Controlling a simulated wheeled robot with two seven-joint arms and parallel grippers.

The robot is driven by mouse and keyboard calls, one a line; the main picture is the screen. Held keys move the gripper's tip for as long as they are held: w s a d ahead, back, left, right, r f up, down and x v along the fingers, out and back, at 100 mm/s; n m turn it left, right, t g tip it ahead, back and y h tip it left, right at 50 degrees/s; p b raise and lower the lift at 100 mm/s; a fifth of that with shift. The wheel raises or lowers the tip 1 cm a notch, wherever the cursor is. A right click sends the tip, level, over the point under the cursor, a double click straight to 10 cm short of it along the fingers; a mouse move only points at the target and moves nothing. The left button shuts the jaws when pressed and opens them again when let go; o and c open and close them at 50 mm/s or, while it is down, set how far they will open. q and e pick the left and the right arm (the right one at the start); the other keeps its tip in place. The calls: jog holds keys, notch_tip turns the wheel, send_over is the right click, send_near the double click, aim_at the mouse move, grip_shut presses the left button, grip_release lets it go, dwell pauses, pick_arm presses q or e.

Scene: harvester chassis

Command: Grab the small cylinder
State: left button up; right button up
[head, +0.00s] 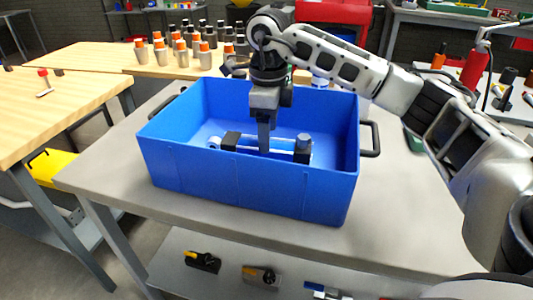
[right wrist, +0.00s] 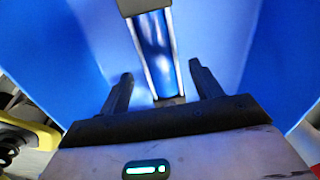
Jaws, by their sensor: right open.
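The small cylinder (head: 284,152) appears to be the shiny metallic piece with dark blocks near its ends, lying on its side inside the blue crate (head: 250,185). The crate's front wall partly hides it. My right gripper (head: 264,138) points down into the crate over the middle of the piece. In the right wrist view, my right gripper (right wrist: 160,75) is open, with its two dark fingers apart. A shiny cylinder (right wrist: 156,50) reflecting blue runs away from between them, with a dark block at its far end. I cannot tell whether the fingers touch it. My left gripper is not in view.
The crate stands on a grey table (head: 410,215), with walls around my gripper and black handles at its sides. A wooden table (head: 100,65) behind holds several orange-topped bottles. A right-hand bench (head: 500,105) holds a red bottle and small items. The grey tabletop right of the crate is clear.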

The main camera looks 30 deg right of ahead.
jog(key=shift+w+f, duration=0.2)
jog(key=shift+f, duration=2.8)
grip_shut()
jog(key=shift+w+r, duration=0.1)
jog(key=shift+r, duration=0.05)
